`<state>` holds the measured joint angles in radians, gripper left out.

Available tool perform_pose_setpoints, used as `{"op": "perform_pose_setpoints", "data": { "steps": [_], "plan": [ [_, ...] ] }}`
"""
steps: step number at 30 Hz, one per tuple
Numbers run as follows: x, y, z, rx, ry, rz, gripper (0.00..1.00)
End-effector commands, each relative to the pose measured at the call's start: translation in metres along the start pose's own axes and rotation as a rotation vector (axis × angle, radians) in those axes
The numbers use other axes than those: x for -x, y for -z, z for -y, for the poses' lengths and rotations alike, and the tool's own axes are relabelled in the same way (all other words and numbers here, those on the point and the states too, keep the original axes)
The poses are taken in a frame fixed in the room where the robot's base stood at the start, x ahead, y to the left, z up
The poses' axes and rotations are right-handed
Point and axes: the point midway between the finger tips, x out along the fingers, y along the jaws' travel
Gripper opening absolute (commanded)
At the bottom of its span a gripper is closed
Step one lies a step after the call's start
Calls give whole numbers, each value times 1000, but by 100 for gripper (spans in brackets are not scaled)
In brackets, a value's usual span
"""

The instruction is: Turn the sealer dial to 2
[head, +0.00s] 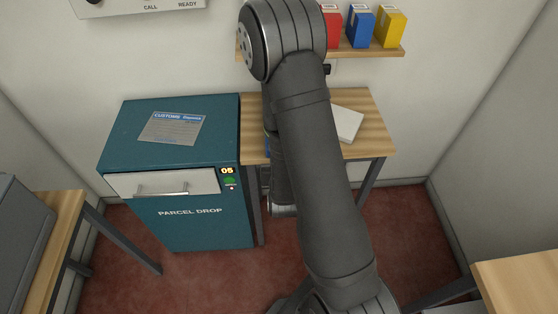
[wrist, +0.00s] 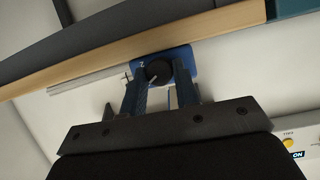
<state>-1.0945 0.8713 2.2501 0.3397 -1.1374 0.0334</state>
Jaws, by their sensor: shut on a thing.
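In the wrist view the sealer dial (wrist: 159,71) is a round black knob with a pale pointer line, set on a blue plate (wrist: 187,54). A small white mark like a 2 shows on the plate at the dial's upper left. The pointer line lies toward the lower left of the dial; its exact setting is hard to read. My gripper (wrist: 158,80) has its two blue fingers on either side of the dial and is shut on it. In the head view my arm hides the dial and my gripper.
A wooden table (head: 376,134) with a white flat item (head: 348,124) stands behind my arm. The teal parcel drop cabinet (head: 115,129) is to its left. A shelf (head: 384,51) holds coloured boxes. A panel with a yellow button (wrist: 288,143) is at the wrist view's lower right.

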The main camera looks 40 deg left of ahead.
Motion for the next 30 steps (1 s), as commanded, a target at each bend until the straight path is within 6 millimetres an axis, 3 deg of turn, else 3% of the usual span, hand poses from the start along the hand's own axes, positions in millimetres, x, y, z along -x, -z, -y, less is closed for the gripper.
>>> {"op": "perform_pose_setpoints", "data": {
  "steps": [30],
  "plan": [
    [-1, -4, -8, -819, 355, 43, 5]
  ]
}}
